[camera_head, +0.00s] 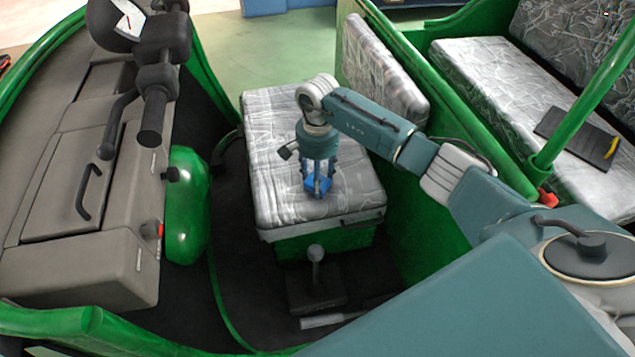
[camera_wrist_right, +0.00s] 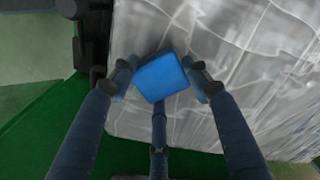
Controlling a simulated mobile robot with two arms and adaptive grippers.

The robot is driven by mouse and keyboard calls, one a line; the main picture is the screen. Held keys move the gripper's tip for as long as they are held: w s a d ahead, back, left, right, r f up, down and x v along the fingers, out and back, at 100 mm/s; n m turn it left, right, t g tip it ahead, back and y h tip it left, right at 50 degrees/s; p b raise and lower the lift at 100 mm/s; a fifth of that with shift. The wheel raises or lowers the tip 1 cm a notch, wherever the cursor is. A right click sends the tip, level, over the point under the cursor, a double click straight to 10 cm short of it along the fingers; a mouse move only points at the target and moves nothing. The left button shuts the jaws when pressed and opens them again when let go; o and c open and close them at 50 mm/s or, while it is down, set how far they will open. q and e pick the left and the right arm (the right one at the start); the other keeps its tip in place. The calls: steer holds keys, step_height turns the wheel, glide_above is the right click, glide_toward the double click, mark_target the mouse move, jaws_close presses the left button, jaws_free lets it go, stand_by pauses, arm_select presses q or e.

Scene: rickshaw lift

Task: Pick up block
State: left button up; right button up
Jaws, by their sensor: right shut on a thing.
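A blue block (camera_head: 314,187) is on or just above the grey patterned front seat (camera_head: 275,120) in the head view; I cannot tell whether it touches the seat. My right gripper (camera_head: 319,188) points down over the seat with its fingers around the block. In the right wrist view the blue block (camera_wrist_right: 160,76) sits between the fingertips of my right gripper (camera_wrist_right: 162,82), with fingers at its left, right and lower sides. The gripper is shut on it. My left gripper is not in view.
A lever (camera_head: 316,265) stands on the dark floor in front of the seat. The handlebar (camera_head: 155,90) and grey dashboard (camera_head: 60,170) are at the left. A green partition and seat back (camera_head: 385,75) rise behind, with a rear bench (camera_head: 500,85) at the right.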

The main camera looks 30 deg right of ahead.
steer(key=shift+r, duration=0.1)
step_height(320, 180, up, 20)
steer(key=p, duration=1.1)
